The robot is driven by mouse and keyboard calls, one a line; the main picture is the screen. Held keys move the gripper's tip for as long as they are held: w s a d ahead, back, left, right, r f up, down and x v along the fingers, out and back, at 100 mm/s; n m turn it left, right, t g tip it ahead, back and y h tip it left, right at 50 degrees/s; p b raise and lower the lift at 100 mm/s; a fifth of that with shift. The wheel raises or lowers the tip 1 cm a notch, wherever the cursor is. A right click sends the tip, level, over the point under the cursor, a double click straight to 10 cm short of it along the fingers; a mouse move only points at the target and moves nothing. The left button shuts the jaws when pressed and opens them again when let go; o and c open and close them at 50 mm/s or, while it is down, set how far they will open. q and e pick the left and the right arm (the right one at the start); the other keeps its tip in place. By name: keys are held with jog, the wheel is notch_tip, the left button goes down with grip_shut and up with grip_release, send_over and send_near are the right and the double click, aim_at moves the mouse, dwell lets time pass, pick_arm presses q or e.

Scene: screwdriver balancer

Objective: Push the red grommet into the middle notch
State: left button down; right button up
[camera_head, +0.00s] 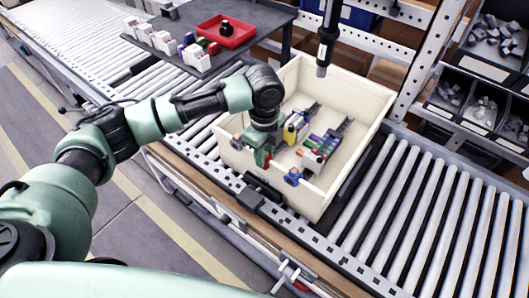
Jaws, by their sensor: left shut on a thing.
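The cream box (358,92) stands open on the roller conveyor. A blue grommet (237,143) sits at the left of its near wall and another blue grommet (293,177) at the right. Between these two, the red grommet (267,160) shows as a small red patch at the wall's rim. My left gripper (262,153) points down there and is shut on the red grommet. The fingers hide most of the grommet and the middle notch, so I cannot tell how deep it sits. My right gripper is not in view.
A dark hanging tool (324,58) comes down over the box's back edge. A grey table with a red tray (226,36) stands behind, and parts bins (480,62) are at the right. Rollers right of the box are clear.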

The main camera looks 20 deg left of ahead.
pick_arm(q)
jog(key=shift+w+r, duration=0.1)
jog(key=c, duration=1.1)
grip_release()
notch_tip(320, 180, up, 8)
jog(key=shift+f+b, duration=0.1)
jog(key=shift+b, duration=0.55)
